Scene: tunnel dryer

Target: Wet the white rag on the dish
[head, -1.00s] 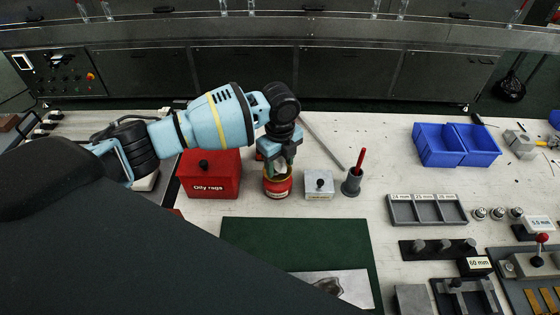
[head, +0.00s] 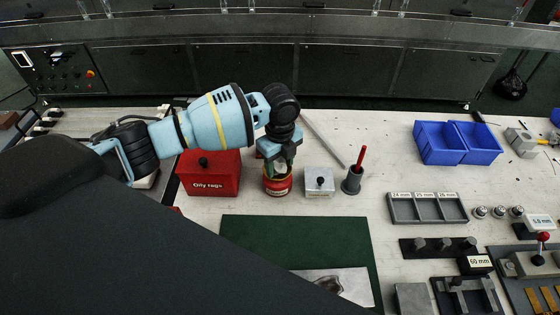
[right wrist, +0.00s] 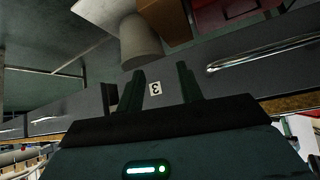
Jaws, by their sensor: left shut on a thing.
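A red can (head: 277,186) with a yellowish band and a dish-like top stands on the bench, right of the red box. My left gripper (head: 278,170) points down at the can's top, its fingers low at the rim. It is shut on a small whitish thing, which looks like the white rag and is mostly hidden between the fingers and the can's top. Whether the rag is wet cannot be seen. My right gripper (right wrist: 160,78) shows in the right wrist view with its fingers apart and nothing between them.
A red "Oily rags" box (head: 209,178) stands left of the can. A small metal box with a black knob (head: 319,184) and a grey cup with a red-handled tool (head: 352,182) stand to its right. A green mat (head: 290,240) lies in front. Blue bins (head: 437,145) are farther right.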

